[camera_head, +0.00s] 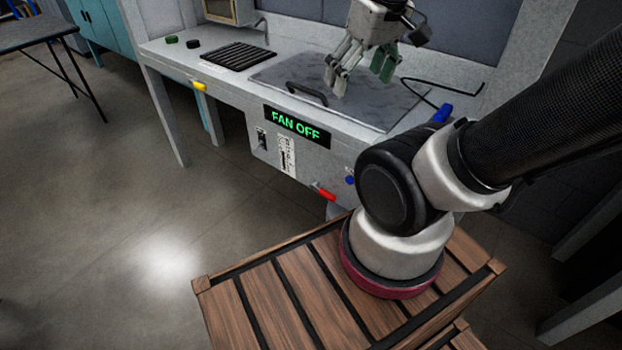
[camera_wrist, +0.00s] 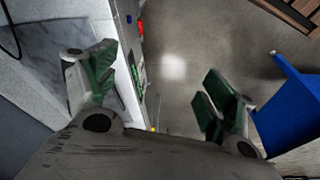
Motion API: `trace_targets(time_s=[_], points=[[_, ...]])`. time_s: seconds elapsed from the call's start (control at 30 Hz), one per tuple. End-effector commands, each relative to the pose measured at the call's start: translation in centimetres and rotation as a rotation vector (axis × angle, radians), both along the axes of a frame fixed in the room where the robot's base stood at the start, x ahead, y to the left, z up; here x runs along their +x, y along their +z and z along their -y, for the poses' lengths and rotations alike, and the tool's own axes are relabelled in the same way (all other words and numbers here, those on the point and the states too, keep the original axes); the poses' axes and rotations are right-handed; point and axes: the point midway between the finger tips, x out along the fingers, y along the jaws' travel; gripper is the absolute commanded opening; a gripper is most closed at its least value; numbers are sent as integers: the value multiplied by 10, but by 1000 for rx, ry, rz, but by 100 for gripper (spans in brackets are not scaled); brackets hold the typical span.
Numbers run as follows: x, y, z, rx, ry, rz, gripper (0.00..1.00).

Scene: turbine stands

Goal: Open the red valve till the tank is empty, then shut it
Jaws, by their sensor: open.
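The red valve handle (camera_head: 326,191) is a small red lever low on the front of the grey bench, right of and below the sign. A small red piece, likely the same handle, shows near the top of the wrist view (camera_wrist: 140,27). My gripper (camera_head: 358,80) is open and empty above the bench top, behind and above the red handle and well apart from it. Its spread green-padded fingers show in the wrist view (camera_wrist: 157,72), with floor and the bench edge between them. I cannot make out the tank or its level.
The bench has a "FAN OFF" sign (camera_head: 297,125), a yellow handle (camera_head: 199,86), a small blue knob (camera_head: 350,180) and a larger blue handle (camera_head: 442,112). A black handle (camera_head: 307,93) and black grate (camera_head: 238,56) are on top. Floor (camera_head: 110,220) at left is clear.

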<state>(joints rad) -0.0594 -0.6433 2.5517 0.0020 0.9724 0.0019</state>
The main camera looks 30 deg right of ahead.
Motion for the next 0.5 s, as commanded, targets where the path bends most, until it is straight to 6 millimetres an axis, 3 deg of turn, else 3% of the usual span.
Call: trace_targets(time_s=[0.2, 0.5], points=[[23, -61, -21, -47, 106, -304, 84], [52, -142, -29, -246, 301, -684, 84]])
